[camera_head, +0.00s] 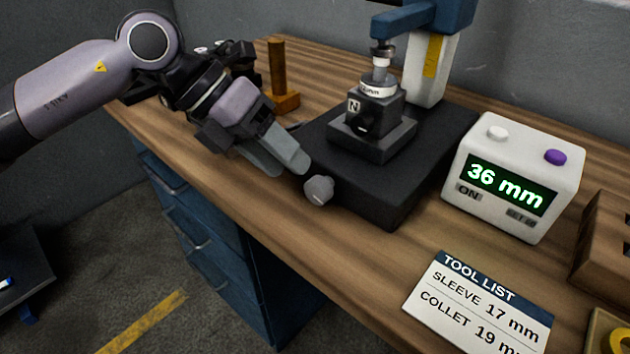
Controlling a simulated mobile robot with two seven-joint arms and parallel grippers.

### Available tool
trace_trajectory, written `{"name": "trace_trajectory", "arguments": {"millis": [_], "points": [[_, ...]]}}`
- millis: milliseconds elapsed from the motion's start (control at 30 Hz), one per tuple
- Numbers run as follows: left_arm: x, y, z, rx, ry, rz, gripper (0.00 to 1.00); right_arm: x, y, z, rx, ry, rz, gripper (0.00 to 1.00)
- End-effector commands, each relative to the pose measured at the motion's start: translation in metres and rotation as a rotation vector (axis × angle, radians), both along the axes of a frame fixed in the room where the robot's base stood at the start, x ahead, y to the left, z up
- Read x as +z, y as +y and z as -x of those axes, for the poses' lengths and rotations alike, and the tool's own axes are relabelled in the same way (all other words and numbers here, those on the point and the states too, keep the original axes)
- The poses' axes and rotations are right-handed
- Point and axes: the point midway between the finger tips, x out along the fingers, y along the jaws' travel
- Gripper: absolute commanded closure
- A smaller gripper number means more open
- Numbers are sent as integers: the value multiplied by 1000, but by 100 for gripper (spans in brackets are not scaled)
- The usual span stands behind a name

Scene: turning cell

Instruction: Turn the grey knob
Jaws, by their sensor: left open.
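The grey knob (319,190) sticks out from the front left side of the black machine base (395,205). My left gripper (288,166) comes in from the left with its fingers pointing at the knob. Its fingertips are just left of and above the knob, and a small gap seems to lie between them. The fingers look close together from this angle, but the jaws are open and hold nothing. My right gripper is not in view.
A white display box (515,180) reading 36 mm stands right of the base. A tool list card (478,305) lies at the front edge. A wooden post (278,70) stands behind my left gripper. A wooden block (605,240) is at the far right.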

Motion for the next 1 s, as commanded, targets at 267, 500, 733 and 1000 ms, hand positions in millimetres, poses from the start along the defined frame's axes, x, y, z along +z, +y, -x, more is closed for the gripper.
{"name": "trace_trajectory", "arguments": {"millis": [267,500,733,1000], "points": [[-33,-28,1,-4,2,0,48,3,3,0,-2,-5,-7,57],[-46,-38,0,-3,1,1,48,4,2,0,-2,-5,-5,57],[-46,-38,0,-3,1,1,51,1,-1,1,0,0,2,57],[-46,-38,0,-3,0,-1,89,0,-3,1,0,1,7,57]]}}
